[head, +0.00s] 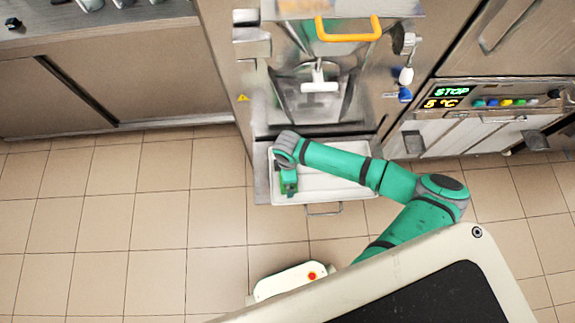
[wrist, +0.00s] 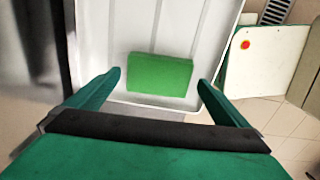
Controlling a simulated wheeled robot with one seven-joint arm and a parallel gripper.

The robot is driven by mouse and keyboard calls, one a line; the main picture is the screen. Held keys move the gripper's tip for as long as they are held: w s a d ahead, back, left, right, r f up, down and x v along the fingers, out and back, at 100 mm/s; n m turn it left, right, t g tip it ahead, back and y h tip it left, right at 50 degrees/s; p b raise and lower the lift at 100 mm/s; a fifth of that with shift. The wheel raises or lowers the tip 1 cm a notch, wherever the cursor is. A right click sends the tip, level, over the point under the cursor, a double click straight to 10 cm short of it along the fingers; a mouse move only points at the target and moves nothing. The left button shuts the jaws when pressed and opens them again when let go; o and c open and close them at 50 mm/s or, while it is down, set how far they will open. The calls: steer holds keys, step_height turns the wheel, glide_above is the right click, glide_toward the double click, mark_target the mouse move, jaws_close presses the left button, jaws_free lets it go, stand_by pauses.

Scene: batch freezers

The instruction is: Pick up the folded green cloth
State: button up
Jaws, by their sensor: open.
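The folded green cloth (wrist: 158,77) is a small bright green rectangle lying flat in a white tray (wrist: 178,28), near the tray's edge. My gripper (wrist: 159,80) is open in the wrist view, with one finger on each side of the cloth and a gap on both sides. Whether the fingertips are at the cloth's height cannot be told. In the head view my gripper (head: 289,187) points down over the left part of the tray (head: 330,188). There I cannot tell the cloth apart from my green gripper.
The tray sits at the foot of a steel freezer with a yellow handle (head: 348,30) and a dispensing spout (head: 319,80) above the tray. A control panel (head: 490,98) reading STOP is at the right. Tiled floor (head: 165,220) on the left is clear.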

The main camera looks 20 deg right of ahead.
steer(key=shift+f, duration=1.1)
steer(key=shift+s, duration=0.1)
steer(key=c, duration=0.9)
steer(key=shift+c, duration=0.2)
steer(key=shift+r, duration=0.5)
step_height(320, 180, up, 2)
steer(key=shift+r, duration=0.25)
steer(key=s+r, duration=0.2)
steer(key=s+d+r, duration=0.1)
steer(key=s+r, duration=0.1)
steer(key=r, duration=0.1)
steer(key=shift+s+d+r, duration=0.15)
steer(key=shift+s+r, duration=0.05)
steer(key=shift+s, duration=0.05)
steer(key=s+d+r, duration=0.2)
steer(key=s+r, duration=0.2)
steer(key=s, duration=0.5)
steer(key=shift+d, duration=0.15)
